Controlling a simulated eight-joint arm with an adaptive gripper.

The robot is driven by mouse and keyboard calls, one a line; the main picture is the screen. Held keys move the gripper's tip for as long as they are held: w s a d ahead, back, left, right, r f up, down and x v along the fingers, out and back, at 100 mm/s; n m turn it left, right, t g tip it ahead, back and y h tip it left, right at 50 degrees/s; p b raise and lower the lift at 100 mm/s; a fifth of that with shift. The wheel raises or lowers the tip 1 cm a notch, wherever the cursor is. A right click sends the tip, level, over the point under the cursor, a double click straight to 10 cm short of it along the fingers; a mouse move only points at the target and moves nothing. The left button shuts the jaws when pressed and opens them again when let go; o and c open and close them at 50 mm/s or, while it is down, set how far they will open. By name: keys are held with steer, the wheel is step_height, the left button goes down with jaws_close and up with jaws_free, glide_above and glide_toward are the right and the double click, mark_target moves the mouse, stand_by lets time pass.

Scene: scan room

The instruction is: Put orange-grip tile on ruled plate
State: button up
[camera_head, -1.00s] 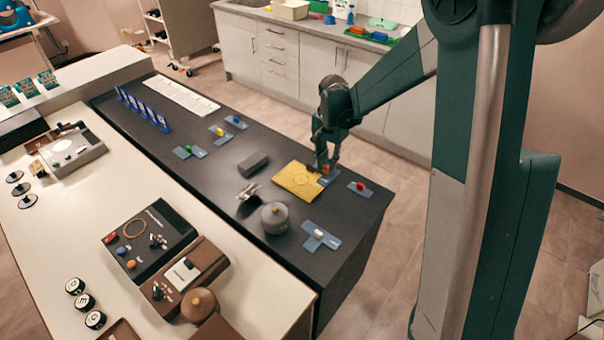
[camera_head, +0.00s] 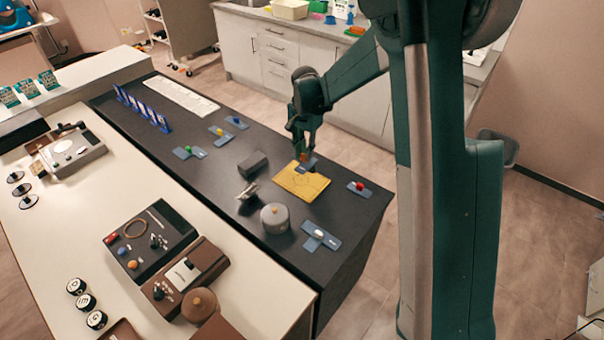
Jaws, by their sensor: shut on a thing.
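My gripper (camera_head: 304,152) is shut on the orange grip (camera_head: 303,157) of a small blue-grey tile (camera_head: 309,166). The tile is at the far edge of a yellow plate (camera_head: 302,184) on the dark bench and overlaps that edge in the picture. I cannot tell whether it touches the plate or hangs just above it. The yellow plate bears faint drawn lines. My fingers hide part of the orange grip. A long white plate (camera_head: 178,97) with rows of marks lies at the bench's far left; its marks are too small to read.
Other blue-grey tiles lie around: a red-grip tile (camera_head: 358,188) to the right, a white-grip tile (camera_head: 320,236) in front, and several to the left. A grey block (camera_head: 253,163), a metal piece (camera_head: 248,192) and a lidded grey pot (camera_head: 274,219) stand left of the yellow plate.

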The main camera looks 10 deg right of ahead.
mark_target(305, 163)
steer(key=shift+f, duration=3.05)
steer(key=shift+f+b, duration=0.4)
steer(key=shift+f, duration=1.45)
steer(key=shift+f, duration=0.2)
steer(key=o, duration=0.9)
steer(key=shift+o, duration=0.2)
steer(key=shift+r, duration=0.2)
steer(key=shift+r+p, duration=0.45)
steer(key=shift+r, duration=5.55)
